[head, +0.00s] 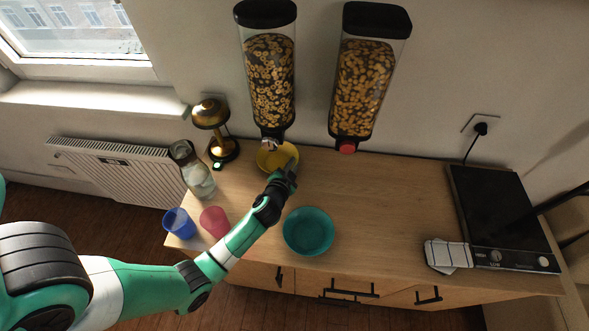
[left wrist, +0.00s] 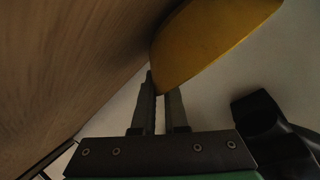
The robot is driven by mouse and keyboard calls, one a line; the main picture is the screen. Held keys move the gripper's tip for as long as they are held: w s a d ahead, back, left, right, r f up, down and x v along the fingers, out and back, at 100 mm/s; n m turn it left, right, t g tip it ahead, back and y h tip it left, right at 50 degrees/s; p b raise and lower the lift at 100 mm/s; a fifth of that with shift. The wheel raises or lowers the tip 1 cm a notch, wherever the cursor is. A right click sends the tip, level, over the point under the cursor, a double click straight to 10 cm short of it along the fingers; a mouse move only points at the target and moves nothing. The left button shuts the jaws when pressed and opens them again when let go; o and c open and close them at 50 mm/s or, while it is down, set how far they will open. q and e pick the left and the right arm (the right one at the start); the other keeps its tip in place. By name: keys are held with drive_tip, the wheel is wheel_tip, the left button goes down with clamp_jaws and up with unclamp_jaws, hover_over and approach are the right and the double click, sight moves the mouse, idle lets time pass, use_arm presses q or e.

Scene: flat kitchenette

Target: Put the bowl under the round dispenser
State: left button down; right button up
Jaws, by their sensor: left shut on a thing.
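The yellow bowl (head: 268,161) is at the back of the wooden counter, below the spout of the round dispenser (head: 268,85), the left one of two wall-mounted cereal dispensers. My left gripper (head: 289,170) is shut on the bowl's near right rim. In the left wrist view the fingers (left wrist: 162,100) meet the edge of the yellow bowl (left wrist: 215,40). I cannot tell whether the bowl touches the counter. A teal bowl (head: 308,232) stands apart, nearer the counter's front. My right gripper is not in view.
The square dispenser (head: 361,90) hangs to the right. A lamp (head: 212,120), a glass carafe (head: 195,172), a blue cup (head: 178,223) and a pink cup (head: 214,221) stand at the left. A hob (head: 495,215) and a cloth (head: 447,255) are at the right. The counter's middle right is clear.

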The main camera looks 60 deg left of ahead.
use_arm(q)
drive_tip(key=shift+w+a, duration=0.25)
drive_tip(key=shift+f, duration=0.25)
drive_tip(key=c, duration=0.9)
unclamp_jaws()
drive_tip(key=shift+c, duration=0.2)
drive_tip(key=shift+r, duration=0.1)
drive_tip(key=shift+s+d+r+p, duration=0.1)
drive_tip(key=shift+r+p, duration=0.1)
drive_tip(key=shift+p, duration=0.15)
drive_tip(key=p+v, duration=0.2)
drive_tip(key=v, duration=0.9)
drive_tip(key=shift+s+d, duration=0.3)
drive_tip(key=shift+s, duration=0.05)
